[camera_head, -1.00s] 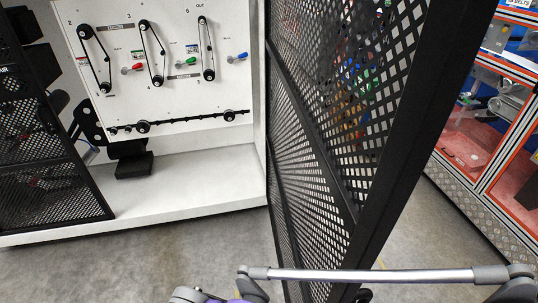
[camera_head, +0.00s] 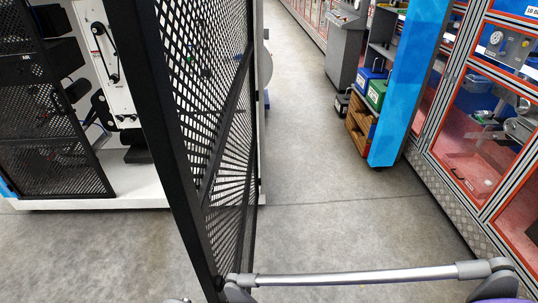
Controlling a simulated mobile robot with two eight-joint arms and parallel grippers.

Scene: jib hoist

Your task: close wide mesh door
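The wide black mesh door (camera_head: 205,110) stands open, swung out from the white cabinet. Its near vertical frame edge (camera_head: 172,140) runs from top left down to the bottom middle. Its far edge is by the right end of the cabinet. The door hides much of the cabinet interior. A white panel with a belt and pulleys (camera_head: 104,52) shows to the left of it. I see neither gripper, so I cannot tell what touches the door. Grey parts and a silver bar cross the bottom, close to the door's lower edge.
Another black mesh panel (camera_head: 50,130) stands at the left of the cabinet (camera_head: 135,188). To the right are a blue pillar (camera_head: 412,85), a wooden crate shelf (camera_head: 360,125) and an orange-framed display case (camera_head: 480,130). The concrete floor between is clear.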

